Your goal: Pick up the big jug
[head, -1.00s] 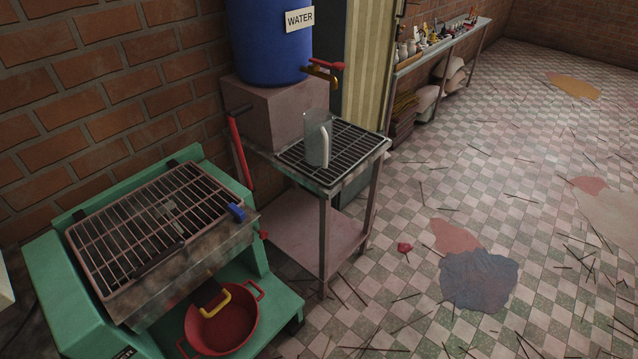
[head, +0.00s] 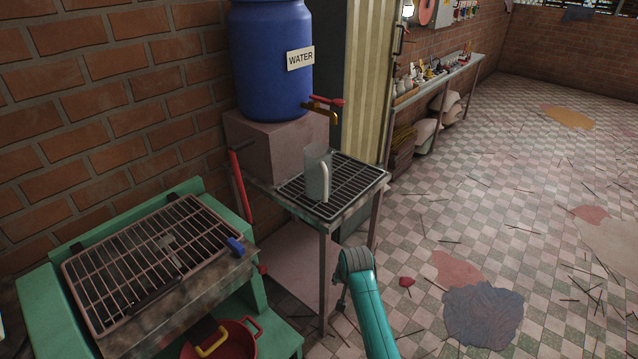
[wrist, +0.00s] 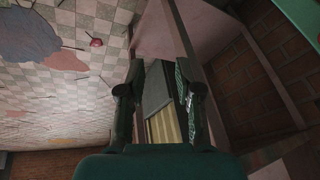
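The big jug (head: 313,178) is clear, with a pale upright handle on its right side. It stands upright on the dark metal rack of a small table (head: 325,222), below the tap (head: 323,108) of a blue water barrel (head: 268,62). The jug cannot be made out in the wrist view. My gripper (wrist: 160,92) shows in the wrist view with its two dark fingers apart and nothing between them. My teal arm rises in front of the table in the head view, right of and below the jug; the gripper cannot be made out there.
A green machine (head: 70,310) with a wire grille (head: 160,262) stands left of the table, with a red pot (head: 240,345) below. A red lever (head: 242,185) is at the table's left edge. The tiled floor at right is largely open.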

